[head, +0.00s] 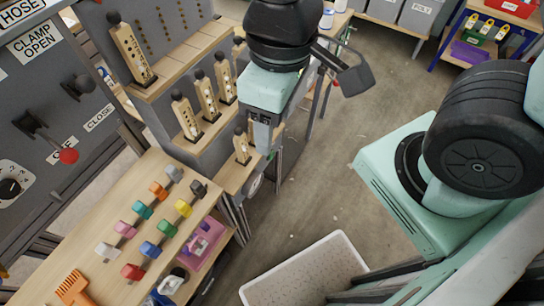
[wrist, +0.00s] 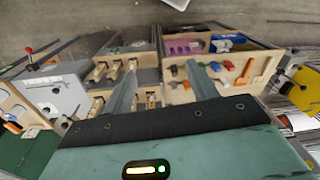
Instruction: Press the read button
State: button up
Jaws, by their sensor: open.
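I cannot pick out a button marked "read" in either view. My gripper (head: 264,138) hangs in front of the right end of the grey stepped rack (head: 178,128) in the head view. In the wrist view its two long grey fingers (wrist: 163,82) stand apart with nothing between them. They point over the rack and the bench. A small round pale dial-like part (head: 255,184) shows low at the rack's right end; I cannot tell what it is. My gripper hides part of the rack behind it.
Several wooden pieces with black knobs (head: 185,116) stand on the rack. The wooden bench (head: 85,220) carries coloured blocks and an orange comb (head: 73,288). A grey panel (head: 50,100) with levers stands at left. A white bin (head: 310,272) is on the floor, which is otherwise largely clear.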

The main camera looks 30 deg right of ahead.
dwell(0.3)
grip_shut()
dwell(1.6)
